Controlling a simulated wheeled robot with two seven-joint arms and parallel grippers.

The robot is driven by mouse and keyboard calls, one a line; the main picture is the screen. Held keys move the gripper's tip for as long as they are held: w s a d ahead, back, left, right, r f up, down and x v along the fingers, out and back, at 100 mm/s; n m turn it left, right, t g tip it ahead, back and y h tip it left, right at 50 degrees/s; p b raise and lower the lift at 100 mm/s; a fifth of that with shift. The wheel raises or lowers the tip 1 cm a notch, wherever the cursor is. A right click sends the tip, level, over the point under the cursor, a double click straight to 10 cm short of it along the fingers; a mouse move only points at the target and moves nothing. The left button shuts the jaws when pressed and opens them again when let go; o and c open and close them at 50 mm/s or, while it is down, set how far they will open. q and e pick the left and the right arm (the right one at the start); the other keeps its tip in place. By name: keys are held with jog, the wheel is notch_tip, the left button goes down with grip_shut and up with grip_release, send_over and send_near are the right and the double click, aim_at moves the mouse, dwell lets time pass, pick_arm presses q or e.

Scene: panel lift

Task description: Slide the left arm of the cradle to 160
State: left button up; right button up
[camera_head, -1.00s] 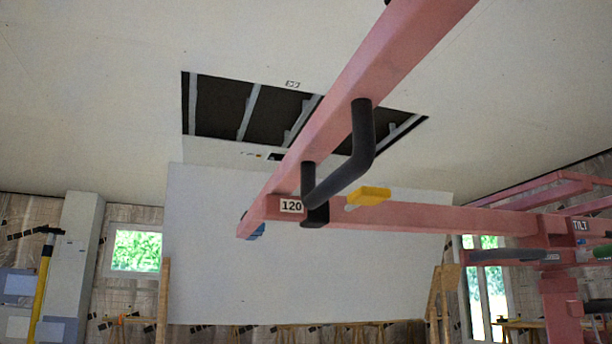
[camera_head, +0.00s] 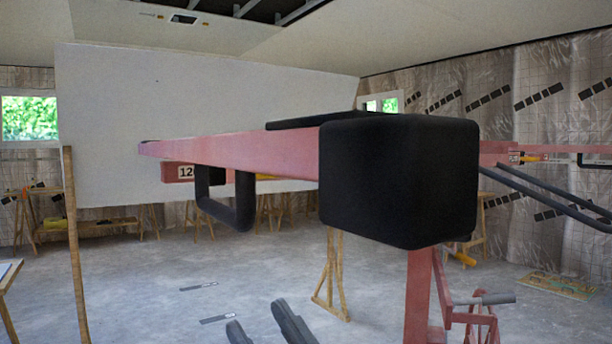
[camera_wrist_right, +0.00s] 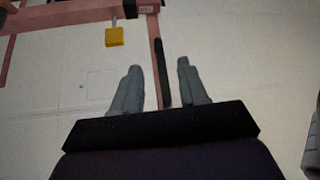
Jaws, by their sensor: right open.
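The cradle's pink arm (camera_head: 250,150) runs from the left toward me and ends in a big black end block (camera_head: 395,180). A black U-shaped handle (camera_head: 228,217) hangs under it. Behind the handle is a label (camera_head: 184,172) of which "12" shows; the rest is covered. A sliver of the yellow catch (camera_head: 266,178) shows; it is clearer in the right wrist view (camera_wrist_right: 115,37). My right gripper (camera_head: 257,314) is low, below the handle. In its wrist view the fingers (camera_wrist_right: 158,67) are open, with a dark bar (camera_wrist_right: 162,75) seen between them; its distance is unclear. My left gripper is out of view.
A large white panel (camera_head: 200,100) stands behind the arm, below the ceiling opening (camera_head: 250,10). A pink post (camera_head: 417,295) with a grey crank handle (camera_head: 485,299) is at lower right. Wooden trestles (camera_head: 330,280) stand on the floor. Open floor (camera_head: 150,290) lies at lower left.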

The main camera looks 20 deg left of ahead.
aim_at(220, 203)
jog(key=w+a+r+p, duration=0.1)
jog(key=a+r, duration=0.1)
jog(key=r, duration=0.1)
jog(key=w+a+r+y, duration=0.1)
jog(key=a+r, duration=0.1)
jog(key=r, duration=0.2)
jog(key=w+a+r+n+y+p, duration=0.1)
jog(key=a+r, duration=0.1)
jog(key=r, duration=0.2)
jog(key=shift+w+a+r+p, duration=0.15)
jog(key=shift+a+r+p, duration=0.1)
jog(key=shift+p, duration=0.1)
grip_shut()
